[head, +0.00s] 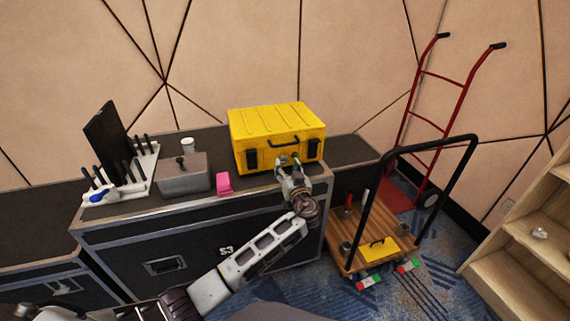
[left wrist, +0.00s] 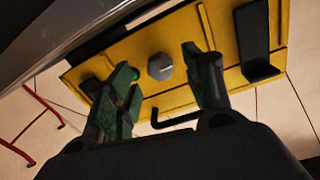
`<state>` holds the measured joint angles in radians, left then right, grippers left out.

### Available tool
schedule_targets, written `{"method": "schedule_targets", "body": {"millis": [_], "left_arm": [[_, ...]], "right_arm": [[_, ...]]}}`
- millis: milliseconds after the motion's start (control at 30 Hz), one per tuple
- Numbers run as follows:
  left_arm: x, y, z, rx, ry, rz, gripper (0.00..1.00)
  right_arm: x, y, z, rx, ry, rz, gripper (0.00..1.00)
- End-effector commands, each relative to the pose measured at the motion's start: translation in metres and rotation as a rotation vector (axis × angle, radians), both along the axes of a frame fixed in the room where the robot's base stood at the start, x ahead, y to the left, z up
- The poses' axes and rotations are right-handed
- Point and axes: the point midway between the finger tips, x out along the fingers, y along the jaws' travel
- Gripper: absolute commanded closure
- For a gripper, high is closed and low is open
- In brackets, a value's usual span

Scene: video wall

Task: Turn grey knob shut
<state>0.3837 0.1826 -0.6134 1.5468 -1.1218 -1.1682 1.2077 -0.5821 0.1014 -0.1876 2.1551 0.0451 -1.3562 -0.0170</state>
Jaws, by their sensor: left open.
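The yellow case (head: 275,122) stands on the black counter with its front towards me. The grey knob (left wrist: 160,67) sits on the case's yellow front and shows in the left wrist view as a small faceted cap. My left gripper (head: 291,160) is right in front of the case. It is open, and in the left wrist view its two green-padded fingers stand on either side of the knob, with gaps to both. I cannot tell how far the fingertips reach along it. In the head view my gripper hides the knob. My right gripper is not in view.
The counter (head: 130,212) also holds a grey metal box (head: 183,175), a pink block (head: 224,184), a white cup (head: 187,145) and a tool rack (head: 143,170). A wooden cart (head: 382,222) stands to the right, with a red hand truck (head: 424,130) behind it.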

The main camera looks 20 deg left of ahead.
Motion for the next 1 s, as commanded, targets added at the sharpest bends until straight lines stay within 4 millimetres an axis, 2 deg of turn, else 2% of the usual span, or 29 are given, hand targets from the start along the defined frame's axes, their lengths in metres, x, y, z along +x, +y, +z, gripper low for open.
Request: {"method": "schedule_targets", "body": {"millis": [300, 733, 1000], "left_arm": [[0.023, 0.015, 0.000, 0.001, 0.000, 0.001, 0.49], [0.027, 0.017, 0.000, -0.001, -0.001, 0.000, 0.49], [0.027, 0.017, 0.000, 0.000, 0.000, 0.000, 0.83]], "right_arm": [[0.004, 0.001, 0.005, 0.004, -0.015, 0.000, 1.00], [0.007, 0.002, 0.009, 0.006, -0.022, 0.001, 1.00], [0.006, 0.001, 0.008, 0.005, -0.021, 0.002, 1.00]]}}
